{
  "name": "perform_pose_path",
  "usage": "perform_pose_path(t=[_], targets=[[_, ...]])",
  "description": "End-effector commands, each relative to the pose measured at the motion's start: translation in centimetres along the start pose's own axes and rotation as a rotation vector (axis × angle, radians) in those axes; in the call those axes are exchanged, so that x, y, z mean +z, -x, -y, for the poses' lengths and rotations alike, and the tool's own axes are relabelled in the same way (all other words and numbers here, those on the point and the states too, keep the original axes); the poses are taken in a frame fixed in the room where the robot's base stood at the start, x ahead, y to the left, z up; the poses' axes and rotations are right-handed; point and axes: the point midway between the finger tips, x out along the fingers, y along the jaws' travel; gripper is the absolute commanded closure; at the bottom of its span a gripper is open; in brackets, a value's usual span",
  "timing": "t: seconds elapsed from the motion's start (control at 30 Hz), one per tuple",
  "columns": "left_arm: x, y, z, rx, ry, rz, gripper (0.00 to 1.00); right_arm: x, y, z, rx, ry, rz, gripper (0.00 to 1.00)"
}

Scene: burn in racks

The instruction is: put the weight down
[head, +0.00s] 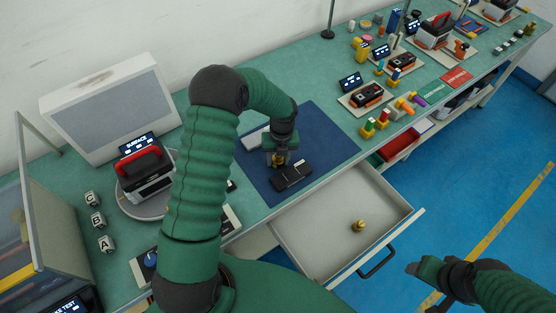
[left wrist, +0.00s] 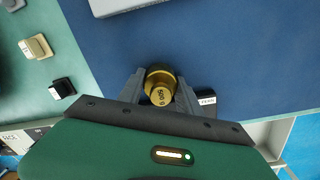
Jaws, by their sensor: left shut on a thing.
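A brass weight (left wrist: 160,88), marked 500 g in the left wrist view, is between the two grey fingers of my left gripper (left wrist: 160,92). In the head view my left gripper (head: 278,160) is over the dark blue mat (head: 322,140), just behind a flat black device (head: 292,177). The gripper is shut on the weight. Whether the weight's base touches the mat is hidden. A second brass weight (head: 358,225) stands in the open drawer (head: 325,232). My right gripper (head: 425,270) is low at the right, away from the bench; its fingers are unclear.
A grey flat object (head: 253,139) lies at the mat's left. A red-handled unit (head: 146,168) stands on a round plate farther left, near lettered cubes (head: 97,220). Electronic boxes and coloured pegs (head: 376,123) are at the right. The mat's right half is clear.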

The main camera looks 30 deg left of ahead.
Motion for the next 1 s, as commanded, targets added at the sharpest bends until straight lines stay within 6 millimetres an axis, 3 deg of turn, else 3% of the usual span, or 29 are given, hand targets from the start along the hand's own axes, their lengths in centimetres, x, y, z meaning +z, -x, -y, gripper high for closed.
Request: perform_pose_path(t=[0.03, 0.17, 0.67, 1.0], targets=[[0.0, 0.0, 0.0, -0.001, 0.000, 0.001, 0.84, 0.0, 0.0, 0.0, 0.000, 0.000, 0.000, 0.38], [0.1, 0.0, 0.0, -0.001, 0.000, 0.001, 1.00, 0.0, 0.0, 0.0, 0.000, 0.000, 0.000, 0.38], [0.1, 0.3, 0.0, -0.002, 0.000, 0.003, 1.00, 0.0, 0.0, 0.0, 0.000, 0.000, 0.000, 0.38], [0.0, 3.8, -0.3, -0.002, 0.001, 0.004, 1.00, 0.1, -0.2, 0.0, 0.000, 0.000, 0.000, 0.38]])
